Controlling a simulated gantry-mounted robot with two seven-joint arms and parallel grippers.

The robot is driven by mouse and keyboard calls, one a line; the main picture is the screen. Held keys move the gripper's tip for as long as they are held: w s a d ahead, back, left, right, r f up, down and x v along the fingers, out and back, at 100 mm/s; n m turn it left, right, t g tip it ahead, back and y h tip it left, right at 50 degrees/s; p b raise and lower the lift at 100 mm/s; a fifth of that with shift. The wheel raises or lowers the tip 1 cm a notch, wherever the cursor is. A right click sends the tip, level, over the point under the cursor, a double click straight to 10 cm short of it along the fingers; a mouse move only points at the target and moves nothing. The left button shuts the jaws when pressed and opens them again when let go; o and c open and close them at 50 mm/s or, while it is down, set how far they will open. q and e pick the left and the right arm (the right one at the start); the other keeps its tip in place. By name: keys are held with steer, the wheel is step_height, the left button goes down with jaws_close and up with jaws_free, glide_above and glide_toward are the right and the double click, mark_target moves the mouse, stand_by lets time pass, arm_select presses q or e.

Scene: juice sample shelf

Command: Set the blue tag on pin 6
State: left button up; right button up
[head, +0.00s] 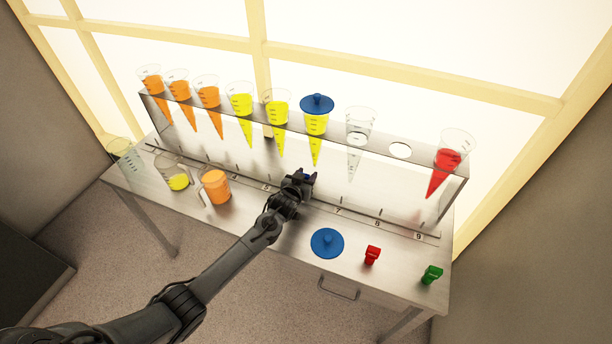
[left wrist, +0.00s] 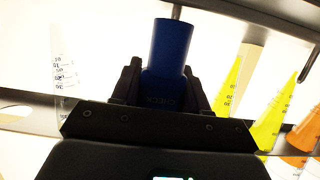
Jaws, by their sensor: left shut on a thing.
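The blue tag (left wrist: 170,48), marked "CHECK", is upright between the two fingers of my left gripper (left wrist: 165,85) in the left wrist view. In the head view my left gripper (head: 303,180) is shut on it, at the numbered pin strip (head: 358,217) between the labels 5 and 7. Only a small dark blue bit of the tag shows there. Pin 6 and its label are hidden behind the gripper, so I cannot tell whether the tag touches the pin. My right gripper is not in view.
The steel shelf (head: 202,98) with several juice cones stands behind the strip; one cone wears a blue lid (head: 317,102). In front lie another blue lid (head: 327,242), a red tag (head: 372,255) and a green tag (head: 432,274). A beaker of orange juice (head: 215,187) stands left.

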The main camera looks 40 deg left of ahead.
arm_select(q)
steer(key=shift+f, duration=0.15)
steer(key=o, duration=1.2)
steer(key=shift+s, duration=0.1)
